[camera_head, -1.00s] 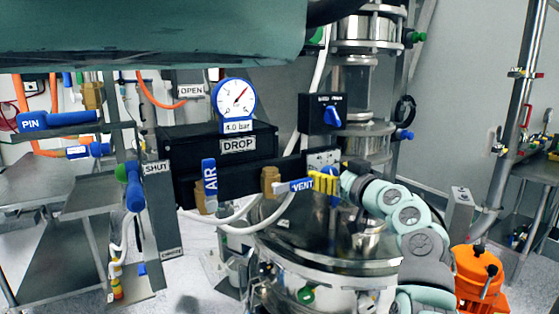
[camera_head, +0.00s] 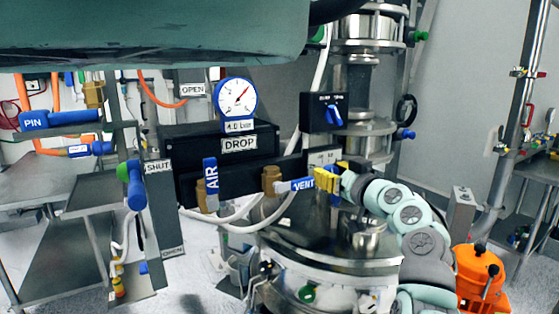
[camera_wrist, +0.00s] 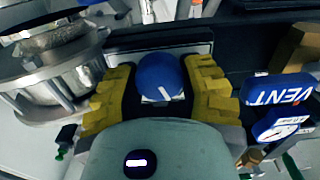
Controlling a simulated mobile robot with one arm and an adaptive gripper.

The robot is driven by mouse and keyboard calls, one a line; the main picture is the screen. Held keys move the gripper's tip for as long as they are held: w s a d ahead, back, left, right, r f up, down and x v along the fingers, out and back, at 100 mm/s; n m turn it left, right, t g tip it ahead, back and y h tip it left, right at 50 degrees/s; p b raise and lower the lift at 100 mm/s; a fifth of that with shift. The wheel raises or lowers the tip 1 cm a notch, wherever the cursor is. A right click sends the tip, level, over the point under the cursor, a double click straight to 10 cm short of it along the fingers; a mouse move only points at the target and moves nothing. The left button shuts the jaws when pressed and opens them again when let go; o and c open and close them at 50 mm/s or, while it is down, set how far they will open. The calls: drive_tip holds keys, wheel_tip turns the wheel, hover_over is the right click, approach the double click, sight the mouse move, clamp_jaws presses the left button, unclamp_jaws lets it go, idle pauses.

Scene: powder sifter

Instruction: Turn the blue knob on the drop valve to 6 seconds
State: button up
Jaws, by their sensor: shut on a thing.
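The blue knob (camera_wrist: 160,76) sits between the two yellow fingers of my gripper (camera_wrist: 162,88) in the wrist view, with a finger against each side. A white mark shows on the knob's lower part. A pale scale plate lies partly hidden behind it. In the head view my gripper (camera_head: 330,184) is at the right end of the black drop valve body (camera_head: 245,180), just below the small pale plate (camera_head: 322,157). The knob is hidden there by the fingers. The dial numbers are too small to read.
The blue VENT handle (camera_head: 297,185) is close to the left of my gripper, and the blue AIR handle (camera_head: 210,177) is further left. A gauge (camera_head: 236,98) stands above the DROP label. Another blue knob (camera_head: 333,113) is on a black box above. A steel vessel (camera_head: 330,250) is below.

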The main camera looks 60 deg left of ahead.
drive_tip(key=shift+m, duration=0.4)
drive_tip(key=m+b, duration=0.1)
drive_tip(key=m, duration=0.2)
drive_tip(key=shift+w+m, duration=0.1)
drive_tip(key=shift+m, duration=0.2)
drive_tip(key=shift+f+m, duration=0.1)
drive_tip(key=shift+m, duration=1.6)
drive_tip(key=o, duration=1.2)
drive_tip(key=s+d, duration=0.1)
drive_tip(key=d, duration=1.1)
